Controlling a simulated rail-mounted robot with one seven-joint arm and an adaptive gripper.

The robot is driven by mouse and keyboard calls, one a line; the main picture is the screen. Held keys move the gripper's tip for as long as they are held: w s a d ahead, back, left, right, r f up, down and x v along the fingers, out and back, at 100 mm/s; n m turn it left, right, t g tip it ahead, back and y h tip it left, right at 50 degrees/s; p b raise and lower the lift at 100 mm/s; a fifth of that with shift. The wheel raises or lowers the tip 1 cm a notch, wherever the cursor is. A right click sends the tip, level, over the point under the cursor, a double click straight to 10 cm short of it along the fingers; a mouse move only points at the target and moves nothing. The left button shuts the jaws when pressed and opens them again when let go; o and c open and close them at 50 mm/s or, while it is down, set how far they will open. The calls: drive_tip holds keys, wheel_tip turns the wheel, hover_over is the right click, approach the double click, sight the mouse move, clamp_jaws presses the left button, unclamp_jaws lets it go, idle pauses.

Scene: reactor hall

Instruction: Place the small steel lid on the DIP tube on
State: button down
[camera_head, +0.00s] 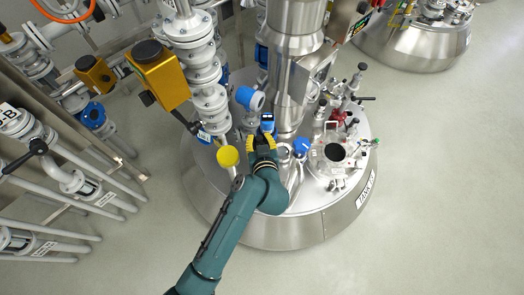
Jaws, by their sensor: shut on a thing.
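My gripper (264,141), with yellow on its fingers, is shut above the top of the steel reactor vessel (285,228), left of its central column. The thing between its fingers is hidden by the gripper and too small to make out, so I cannot tell the small steel lid apart. A short steel nozzle (284,151) stands just right of the gripper. I cannot tell whether it is the DIP tube.
A blue-and-white instrument (267,122) is close behind the gripper. A yellow disc (228,156) and steel flanged piping (212,105) are to the left. A glass port (335,153) and several valves crowd the right. The floor (440,200) at right is clear.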

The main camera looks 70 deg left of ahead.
wheel_tip(320, 180, down, 6)
drive_tip(key=shift+r+b, duration=0.15)
drive_tip(key=shift+b, duration=0.4)
drive_tip(key=shift+w, duration=0.1)
drive_tip(key=shift+f, duration=0.25)
drive_tip(key=c, duration=0.9)
unclamp_jaws()
drive_tip(key=shift+r, duration=0.35)
drive_tip(key=p+v, duration=0.1)
drive_tip(key=v, duration=1.1)
drive_tip(key=shift+f, duration=0.2)
